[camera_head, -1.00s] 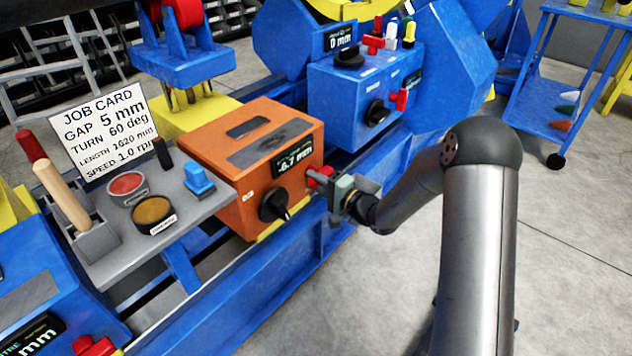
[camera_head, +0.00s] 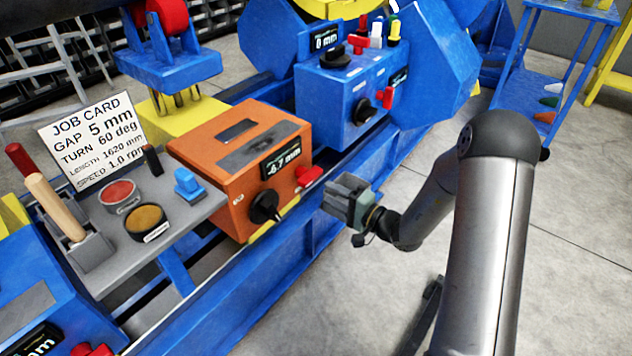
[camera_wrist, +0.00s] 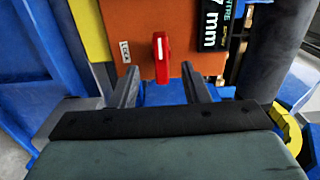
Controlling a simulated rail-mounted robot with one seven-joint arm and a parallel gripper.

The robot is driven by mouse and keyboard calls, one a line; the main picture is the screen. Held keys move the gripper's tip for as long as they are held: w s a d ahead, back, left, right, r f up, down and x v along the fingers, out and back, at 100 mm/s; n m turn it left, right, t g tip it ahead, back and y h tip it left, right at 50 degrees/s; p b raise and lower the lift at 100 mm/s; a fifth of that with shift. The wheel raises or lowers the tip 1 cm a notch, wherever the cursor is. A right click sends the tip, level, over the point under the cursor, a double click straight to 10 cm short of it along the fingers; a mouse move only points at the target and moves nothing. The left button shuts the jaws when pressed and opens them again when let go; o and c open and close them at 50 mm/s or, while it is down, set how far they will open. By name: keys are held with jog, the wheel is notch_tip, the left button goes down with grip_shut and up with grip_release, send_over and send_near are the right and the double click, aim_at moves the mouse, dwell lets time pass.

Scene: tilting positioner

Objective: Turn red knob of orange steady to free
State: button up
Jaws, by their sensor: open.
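The orange steady (camera_head: 233,160) is a box on the blue rail, with a display reading about -6.7 mm and a black knob (camera_head: 264,207) on its front. Its red knob (camera_head: 309,175) sticks out at the right end of the box. In the wrist view the red knob (camera_wrist: 161,57) stands upright in the picture on the orange face (camera_wrist: 150,22), right of a small label that seems to read LOCK. My gripper (camera_head: 330,193) is just right of the red knob and apart from it. In the wrist view its two fingers (camera_wrist: 163,84) are open, with the knob beyond and between their tips.
A blue box (camera_head: 345,90) with its own red knob (camera_head: 386,97) stands behind. A grey shelf (camera_head: 194,211) at left carries a job card (camera_head: 92,142), a red and an amber button and a blue block. Open floor lies to the right.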

jog(key=p+v, duration=0.1)
jog(key=v, duration=0.7)
jog(key=shift+d, duration=0.25)
jog(key=shift+s, duration=0.1)
jog(key=s+a+r+n+g+h+p, duration=0.1)
jog(key=s+a+r+n+g+p, duration=0.1)
jog(key=s+r+g+p, duration=0.5)
jog(key=s+a+r+n+g+h+p, duration=0.1)
jog(key=s+a+r+n+p, duration=0.25)
jog(key=r, duration=0.65)
jog(key=s+a+r+n+g+h+p, duration=0.1)
jog(key=s+a+r+g+p, duration=0.1)
jog(key=s+r+g+p, duration=0.45)
jog(key=s+d+r+t+h+p, duration=0.1)
jog(key=s+d+r+h+p, duration=0.2)
jog(key=r+p, duration=0.3)
jog(key=s+d+r+t+h+p, duration=0.1)
jog(key=s+d+r+h+p, duration=0.2)
jog(key=r, duration=0.5)
jog(key=s+d+r+n+t+h+p, duration=0.1)
jog(key=s+d+r+t+h+p, duration=0.1)
jog(key=d+r+h+p, duration=0.3)
notch_tip(320, 180, up, 3)
jog(key=s+p, duration=0.1)
jog(key=p, duration=0.2)
jog(key=shift+s+d+f+p, duration=0.15)
jog(key=shift+s+d+p, duration=0.05)
jog(key=shift+d+p, duration=0.1)
